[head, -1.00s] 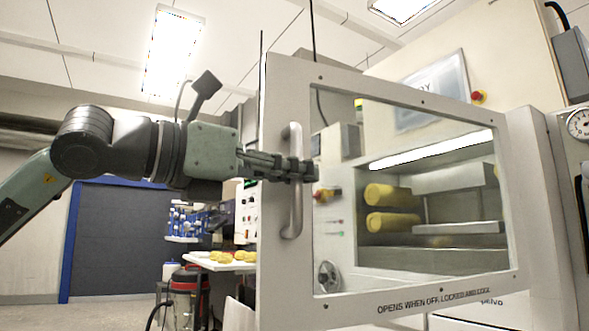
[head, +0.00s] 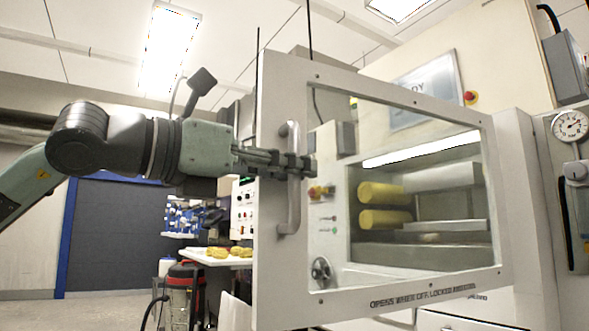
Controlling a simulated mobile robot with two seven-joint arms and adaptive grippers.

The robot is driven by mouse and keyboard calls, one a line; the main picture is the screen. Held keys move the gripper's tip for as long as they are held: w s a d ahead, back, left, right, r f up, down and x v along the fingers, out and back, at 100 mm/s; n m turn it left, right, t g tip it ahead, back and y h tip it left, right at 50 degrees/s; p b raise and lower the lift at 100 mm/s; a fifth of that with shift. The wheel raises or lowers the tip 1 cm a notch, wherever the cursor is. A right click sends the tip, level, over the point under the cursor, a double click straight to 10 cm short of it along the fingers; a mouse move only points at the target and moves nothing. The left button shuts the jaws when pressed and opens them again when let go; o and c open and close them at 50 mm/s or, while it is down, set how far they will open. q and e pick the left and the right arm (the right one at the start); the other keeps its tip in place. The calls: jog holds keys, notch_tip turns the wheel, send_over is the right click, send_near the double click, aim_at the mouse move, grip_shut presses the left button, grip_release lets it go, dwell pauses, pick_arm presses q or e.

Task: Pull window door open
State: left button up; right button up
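The window door (head: 384,297) is a pale metal frame with a large clear pane, hinged on its right side. It stands swung out from the machine front in the head view. A vertical grey bar handle (head: 293,205) is on its left side. My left gripper (head: 305,165) reaches in from the left with its fingers at the upper part of the handle. The fingers look closed around the bar; the far side of the grip is partly hidden. My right gripper is not in view.
Yellow rolls (head: 384,193) show through the pane inside the machine. A gauge (head: 570,126) is at the far right. A white table (head: 215,258) with yellow items and a red-black canister (head: 185,285) stand left of the door. Floor at the lower left is clear.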

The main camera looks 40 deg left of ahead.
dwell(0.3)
pick_arm(q)
jog(key=v, duration=1.2)
jog(key=shift+w, duration=0.1)
